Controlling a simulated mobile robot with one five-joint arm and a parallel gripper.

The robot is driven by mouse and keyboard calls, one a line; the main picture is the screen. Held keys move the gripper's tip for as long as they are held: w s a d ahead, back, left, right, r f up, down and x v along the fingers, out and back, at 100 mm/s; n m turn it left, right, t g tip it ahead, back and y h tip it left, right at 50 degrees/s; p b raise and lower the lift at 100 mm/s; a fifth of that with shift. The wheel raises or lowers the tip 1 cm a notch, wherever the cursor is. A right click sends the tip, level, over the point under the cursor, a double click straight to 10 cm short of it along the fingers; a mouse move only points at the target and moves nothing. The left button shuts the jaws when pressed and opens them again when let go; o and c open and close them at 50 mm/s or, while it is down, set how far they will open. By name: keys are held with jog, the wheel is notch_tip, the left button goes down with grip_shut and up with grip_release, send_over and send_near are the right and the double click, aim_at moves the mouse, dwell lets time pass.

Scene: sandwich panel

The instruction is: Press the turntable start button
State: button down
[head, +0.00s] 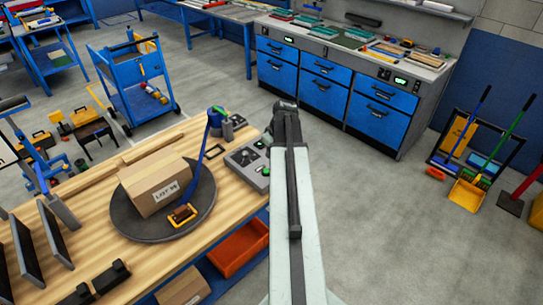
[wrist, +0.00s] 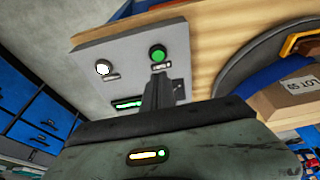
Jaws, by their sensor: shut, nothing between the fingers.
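The grey control box (head: 246,168) sits at the right edge of the wooden bench. In the wrist view its panel (wrist: 85,50) carries a green button (wrist: 158,53), a white button (wrist: 102,67) and a small lit green display (wrist: 128,103). A label under the green button is too small to read. My gripper (wrist: 157,76) is shut and empty; its tips are just below the green button in the picture. I cannot tell whether they touch the panel. The dark turntable (head: 130,220) stands left of the control box and carries a cardboard carton (head: 155,180).
An orange bin (head: 238,248) is on the shelf below the bench. Blue cabinets (head: 320,95) stand behind.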

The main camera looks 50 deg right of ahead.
aim_at(266, 171)
jog(key=b+x, duration=0.2)
jog(key=x, duration=0.1)
jog(key=b+x, duration=0.3)
jog(key=s+b+x, duration=0.1)
jog(key=b+x, duration=0.1)
jog(key=x, duration=0.1)
jog(key=shift+w+f+b, duration=0.1)
jog(key=shift+f+b, duration=0.25)
jog(key=shift+f, duration=0.15)
